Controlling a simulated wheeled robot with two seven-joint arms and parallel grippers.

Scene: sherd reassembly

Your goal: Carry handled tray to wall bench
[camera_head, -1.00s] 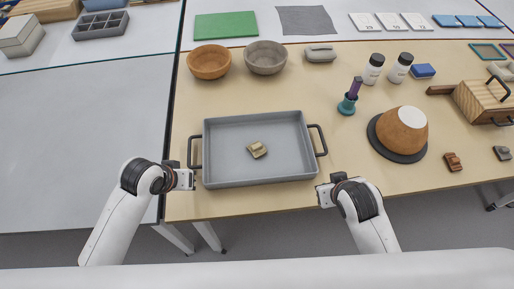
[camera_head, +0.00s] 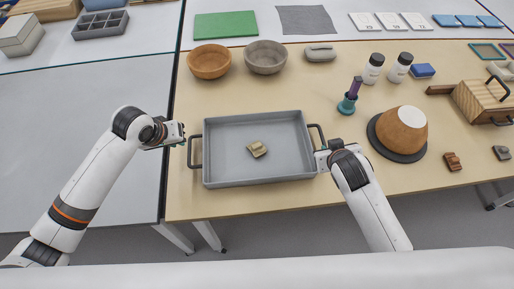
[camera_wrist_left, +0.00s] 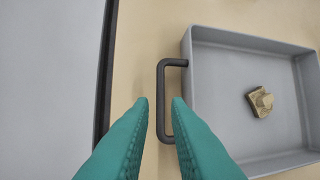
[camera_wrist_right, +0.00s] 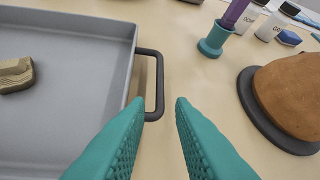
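The grey handled tray (camera_head: 225,128) lies on the wooden-topped table with a small beige sherd-like piece (camera_head: 257,149) inside it. The tray has a dark handle on each short side. My left gripper (camera_wrist_left: 160,100) is open; in the left wrist view its teal fingers point at the left handle (camera_wrist_left: 163,90), which shows between and beyond their tips. My right gripper (camera_wrist_right: 161,100) is open beside the right handle (camera_wrist_right: 158,85). In the right wrist view that handle is left of centre, near the left fingertip. Neither gripper visibly holds anything.
To the tray's right, a brown and white pot (camera_head: 404,130) rests on a dark round base, with a teal holder (camera_head: 347,104) near it. Two bowls, orange (camera_head: 209,62) and grey (camera_head: 265,57), stand behind the tray. The grey table (camera_head: 80,130) at left has a clear front.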

